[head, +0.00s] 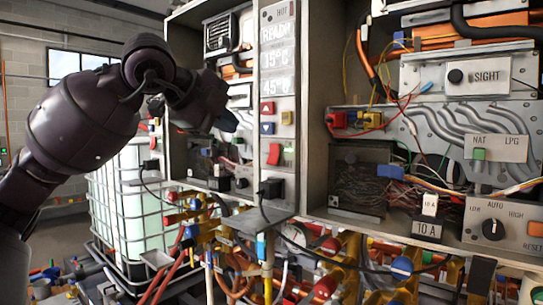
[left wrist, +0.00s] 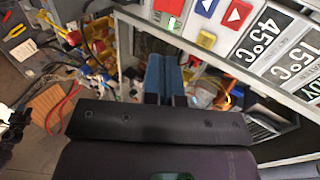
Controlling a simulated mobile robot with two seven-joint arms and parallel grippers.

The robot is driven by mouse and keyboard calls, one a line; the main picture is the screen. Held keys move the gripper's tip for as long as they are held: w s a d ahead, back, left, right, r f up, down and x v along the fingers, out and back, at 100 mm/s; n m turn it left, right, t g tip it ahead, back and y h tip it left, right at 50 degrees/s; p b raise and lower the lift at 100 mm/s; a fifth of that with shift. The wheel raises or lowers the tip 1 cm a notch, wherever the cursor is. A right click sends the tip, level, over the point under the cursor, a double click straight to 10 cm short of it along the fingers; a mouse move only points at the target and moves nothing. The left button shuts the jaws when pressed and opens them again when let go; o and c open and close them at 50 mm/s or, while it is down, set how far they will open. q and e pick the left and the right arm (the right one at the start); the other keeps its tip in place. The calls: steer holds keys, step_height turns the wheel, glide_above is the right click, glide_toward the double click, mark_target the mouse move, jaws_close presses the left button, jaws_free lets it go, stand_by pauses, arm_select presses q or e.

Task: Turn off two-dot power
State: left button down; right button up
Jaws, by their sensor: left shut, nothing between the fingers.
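My left gripper (head: 228,122) is in front of the left heater cabinet, left of its control strip (head: 278,90). Its blue fingers (left wrist: 165,78) are shut with nothing between them, and it appears apart from the strip. The strip carries a red rocker switch (head: 273,154) low down, a red arrow button (head: 267,108), a blue arrow button (head: 267,128) and a yellow button (head: 287,118). The left wrist view shows the rocker (left wrist: 169,7) at the top edge, beyond the fingertips. I cannot make out two-dot marks on any switch. My right gripper is out of view.
Black plugs (head: 271,188) and cables hang below the strip. Pipes and valves crowd the space under the cabinets. The right cabinet has a rotary knob (head: 493,229) and a 10 A block (head: 428,228). A white caged tank (head: 130,205) stands behind my left arm.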

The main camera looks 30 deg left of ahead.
mark_target(275, 160)
arm_select(q)
steer(key=shift+w, duration=0.1)
steer(key=x, duration=1.3)
steer(key=shift+p, duration=0.4)
steer(key=shift+w+d+f, duration=0.1)
steer(key=shift+w+f, duration=0.15)
steer(key=shift+w, duration=0.2)
